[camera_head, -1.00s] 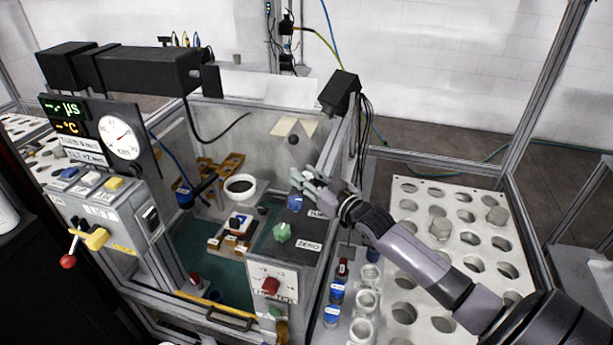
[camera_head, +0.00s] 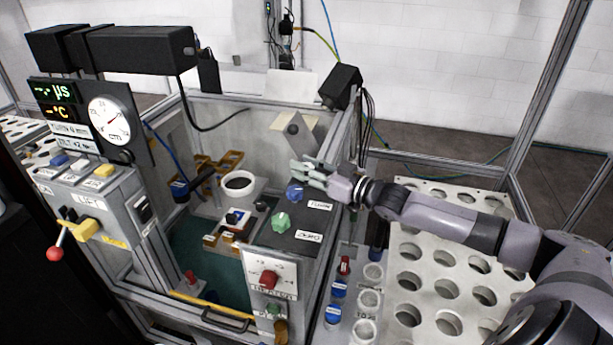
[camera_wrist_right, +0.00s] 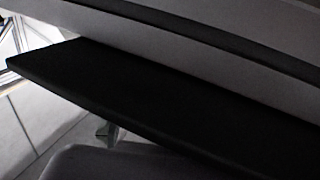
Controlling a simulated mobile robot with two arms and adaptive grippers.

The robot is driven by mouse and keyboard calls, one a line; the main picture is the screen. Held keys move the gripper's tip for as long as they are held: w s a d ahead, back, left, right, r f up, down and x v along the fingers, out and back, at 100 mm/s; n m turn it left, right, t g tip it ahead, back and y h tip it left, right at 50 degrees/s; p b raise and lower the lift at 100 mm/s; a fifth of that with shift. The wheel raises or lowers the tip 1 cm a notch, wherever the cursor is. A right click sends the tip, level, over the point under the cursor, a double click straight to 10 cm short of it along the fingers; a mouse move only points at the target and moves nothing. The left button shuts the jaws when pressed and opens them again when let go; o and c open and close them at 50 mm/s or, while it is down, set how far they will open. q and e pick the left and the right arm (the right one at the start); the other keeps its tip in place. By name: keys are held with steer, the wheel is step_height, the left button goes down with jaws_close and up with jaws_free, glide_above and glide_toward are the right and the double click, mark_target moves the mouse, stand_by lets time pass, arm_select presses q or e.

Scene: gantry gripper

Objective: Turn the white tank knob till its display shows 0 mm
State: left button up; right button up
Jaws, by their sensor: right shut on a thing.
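My right gripper (camera_head: 306,172) reaches in from the right over the dark panel (camera_head: 318,222) at the tank's right side. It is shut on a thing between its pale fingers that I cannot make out. I cannot clearly see a white knob. A blue knob (camera_head: 295,191) sits just below the fingertips and a green knob (camera_head: 281,221) further toward the front. Small white displays (camera_head: 70,130) hang at the left; their text is too small to read surely. The right wrist view shows mostly dark and grey surfaces close up. My left gripper is out of view.
A red knob (camera_head: 269,279) is on a white front panel. A round dial (camera_head: 110,124) and a red-tipped lever (camera_head: 58,243) are at the left. A white rack (camera_head: 425,262) with round holes lies at the right, beneath my arm. Blue-capped vials (camera_head: 333,314) stand near the front.

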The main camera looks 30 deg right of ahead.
steer(key=shift+d+r+n+g+y, duration=0.15)
steer(key=shift+n+g+y, duration=0.15)
steer(key=shift+n+y, duration=0.6)
steer(key=shift+y, duration=0.3)
steer(key=n+g+y, duration=0.2)
steer(key=y, duration=0.1)
steer(key=shift+w+g, duration=0.1)
steer(key=shift+g, duration=0.2)
steer(key=shift+n+g+y, duration=0.4)
steer(key=shift+n+y, duration=0.1)
steer(key=shift+f+n+g+y, duration=0.2)
steer(key=shift+n+g+y, duration=0.3)
steer(key=shift+g, duration=0.1)
steer(key=n+g+y+b, duration=0.1)
steer(key=n+g+b, duration=0.1)
steer(key=g+b, duration=0.1)
steer(key=n+g+y+b, duration=0.2)
steer(key=g+b, duration=0.1)
steer(key=b, duration=0.3)
steer(key=shift+f+n, duration=0.15)
steer(key=shift+n, duration=0.25)
steer(key=shift+r+n+g+y+b, duration=0.2)
steer(key=shift+n+g+y+b, duration=0.2)
steer(key=shift+g+b, duration=0.55)
steer(key=o, duration=1.2)
